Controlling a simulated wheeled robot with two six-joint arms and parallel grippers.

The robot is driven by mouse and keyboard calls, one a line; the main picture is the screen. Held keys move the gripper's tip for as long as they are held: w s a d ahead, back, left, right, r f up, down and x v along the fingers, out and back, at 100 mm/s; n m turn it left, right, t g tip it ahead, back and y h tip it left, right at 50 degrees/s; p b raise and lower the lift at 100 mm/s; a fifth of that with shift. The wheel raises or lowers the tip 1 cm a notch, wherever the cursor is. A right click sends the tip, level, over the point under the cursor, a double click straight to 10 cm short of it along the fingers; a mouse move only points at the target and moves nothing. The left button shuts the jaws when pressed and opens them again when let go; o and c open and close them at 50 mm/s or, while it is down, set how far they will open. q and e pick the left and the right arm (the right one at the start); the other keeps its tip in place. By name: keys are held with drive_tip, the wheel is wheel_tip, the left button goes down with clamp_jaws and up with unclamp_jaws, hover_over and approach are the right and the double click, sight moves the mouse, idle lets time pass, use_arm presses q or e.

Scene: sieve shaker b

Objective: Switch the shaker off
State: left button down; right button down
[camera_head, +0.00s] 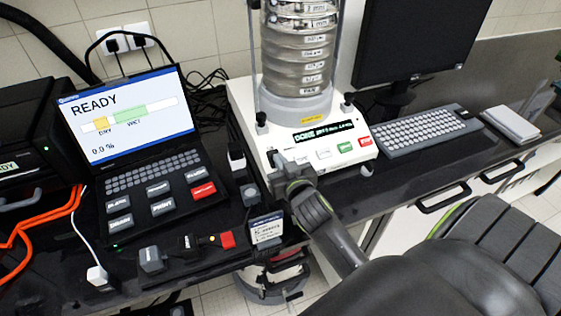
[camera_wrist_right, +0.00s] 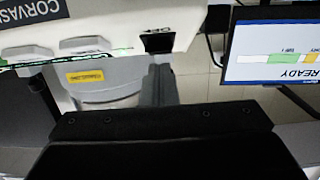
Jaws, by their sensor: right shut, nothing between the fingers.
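The sieve shaker has a white base (camera_head: 240,103) carrying a stack of clear sieves (camera_head: 300,52). Its front display (camera_head: 325,131) is lit and appears to read "DONE"; white, green (camera_head: 345,147) and red (camera_head: 366,142) buttons sit below it. My right gripper (camera_head: 283,163) is shut and empty at the left front corner of the base. In the right wrist view a black switch-like part (camera_wrist_right: 158,41) shows on the white housing, close to the grey fingertips (camera_wrist_right: 163,66). I cannot tell whether they touch. My left gripper is out of view.
A laptop-like unit (camera_head: 118,104) showing "READY" stands left of the shaker. A keyboard (camera_head: 420,130) and dark monitor (camera_head: 420,40) are to the right. Small items, including a red-ended one (camera_head: 228,240), lie on the front of the dark bench. Orange cables run at far left.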

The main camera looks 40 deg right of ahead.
drive_tip(key=shift+f, duration=0.4)
drive_tip(key=shift+f+b, duration=0.6)
drive_tip(key=shift+f, duration=0.1)
drive_tip(key=shift+r, duration=0.65)
wheel_tip(320, 180, up, 9)
drive_tip(key=shift+r, duration=0.15)
